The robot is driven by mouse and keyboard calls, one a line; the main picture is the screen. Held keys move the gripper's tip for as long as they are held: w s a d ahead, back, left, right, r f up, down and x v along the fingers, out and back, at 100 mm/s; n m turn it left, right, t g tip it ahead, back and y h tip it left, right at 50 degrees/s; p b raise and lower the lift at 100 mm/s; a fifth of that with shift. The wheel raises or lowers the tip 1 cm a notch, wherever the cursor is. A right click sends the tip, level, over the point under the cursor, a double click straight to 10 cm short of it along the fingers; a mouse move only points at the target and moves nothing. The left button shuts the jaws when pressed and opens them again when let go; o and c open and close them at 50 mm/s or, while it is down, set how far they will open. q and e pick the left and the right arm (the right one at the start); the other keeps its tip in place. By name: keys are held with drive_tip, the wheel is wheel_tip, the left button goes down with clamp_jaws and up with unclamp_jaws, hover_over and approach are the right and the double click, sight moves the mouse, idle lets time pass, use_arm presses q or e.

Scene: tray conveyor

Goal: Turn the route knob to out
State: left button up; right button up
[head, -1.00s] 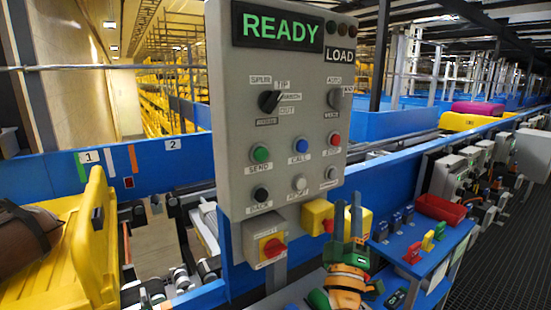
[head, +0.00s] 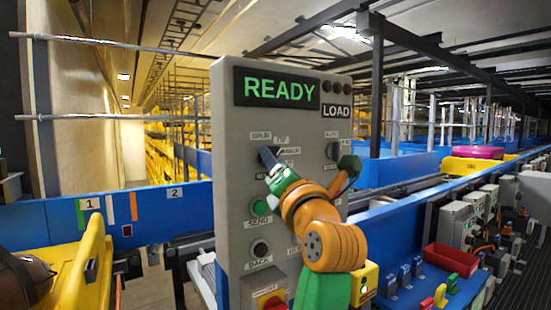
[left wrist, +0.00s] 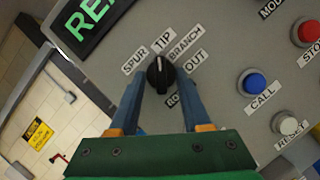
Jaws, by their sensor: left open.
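The route knob (left wrist: 160,76) is a black rotary knob on the grey control panel (head: 235,185). In the left wrist view its white mark points about toward the TIP label (left wrist: 163,42). The OUT label (left wrist: 195,61) lies to the right of the knob, beyond BRANCH. My left gripper (left wrist: 160,84) is open, one blue-grey finger on each side of the knob. I cannot tell whether the fingers touch it. In the head view my left gripper (head: 270,160) covers most of the knob. My right gripper is not in view.
The panel display (head: 278,88) reads READY, with a LOAD label beside it. A green button (head: 260,208) sits below the knob; a blue CALL button (left wrist: 254,82) is nearby. A red bin (head: 451,259) stands at the right. A yellow tray (head: 75,270) is at the left.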

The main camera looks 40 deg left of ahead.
use_arm(q)
clamp_jaws()
drive_tip(key=m+h+p, duration=0.1)
drive_tip(key=m+p, duration=0.2)
drive_tip(key=m, duration=0.1)
drive_tip(key=r+m+h+p, duration=0.1)
drive_tip(key=m+h+p, duration=0.1)
drive_tip(key=m+p, duration=0.2)
drive_tip(key=m+h+p, duration=0.1)
drive_tip(key=m+p, duration=0.2)
drive_tip(key=m, duration=0.1)
drive_tip(key=shift+s+r+m+g+h+p, duration=0.1)
drive_tip(key=shift+r+m+g+h+p, duration=0.05)
drive_tip(key=shift+m+g+h+p, duration=0.45)
drive_tip(key=shift+m+g+p, duration=0.3)
drive_tip(key=shift+m+p, duration=1.1)
drive_tip(key=shift+p, duration=0.1)
